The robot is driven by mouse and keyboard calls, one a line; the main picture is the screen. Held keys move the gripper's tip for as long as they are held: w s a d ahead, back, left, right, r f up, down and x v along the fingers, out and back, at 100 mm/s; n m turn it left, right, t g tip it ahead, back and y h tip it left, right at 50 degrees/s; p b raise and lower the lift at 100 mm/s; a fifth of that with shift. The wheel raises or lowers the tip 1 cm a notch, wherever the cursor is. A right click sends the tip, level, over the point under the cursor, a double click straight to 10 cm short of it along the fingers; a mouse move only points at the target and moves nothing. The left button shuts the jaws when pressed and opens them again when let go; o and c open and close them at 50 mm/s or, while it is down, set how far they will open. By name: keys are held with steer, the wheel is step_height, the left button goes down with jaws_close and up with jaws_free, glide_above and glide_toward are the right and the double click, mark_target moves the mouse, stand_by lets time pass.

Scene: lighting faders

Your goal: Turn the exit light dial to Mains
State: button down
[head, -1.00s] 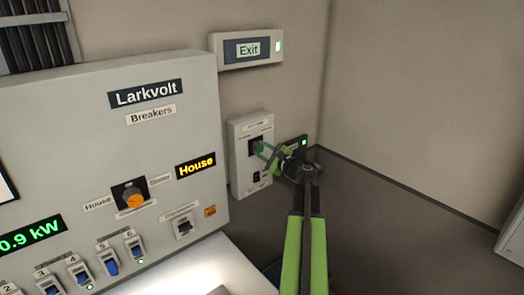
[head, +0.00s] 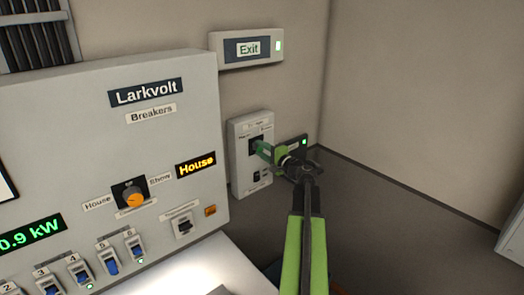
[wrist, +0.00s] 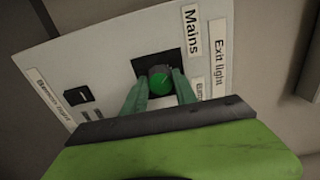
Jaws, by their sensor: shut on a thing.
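In the wrist view the label Mains (wrist: 191,32) sits at the plate's upper right, beside the label Exit light (wrist: 218,62). Another label lower down is partly hidden by my gripper. My gripper (wrist: 160,88) is shut on the dial, one green finger on each side of it. In the head view my gripper (head: 263,150) covers much of the dial. Which label the dial points to is hard to tell.
A large breaker cabinet (head: 180,100) stands left of the panel, with an orange knob (head: 135,199) and several blue switches. A lit Exit sign (head: 247,49) hangs above. A small black switch (wrist: 78,95) sits on the same panel.

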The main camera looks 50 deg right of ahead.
stand_by(0.5)
steer(key=c, duration=1)
jaws_free()
steer(key=shift+o, duration=0.2)
steer(key=s+a, duration=0.2)
steer(key=s, duration=1.5)
steer(key=shift+s, duration=0.2)
steer(key=shift+f, duration=0.1)
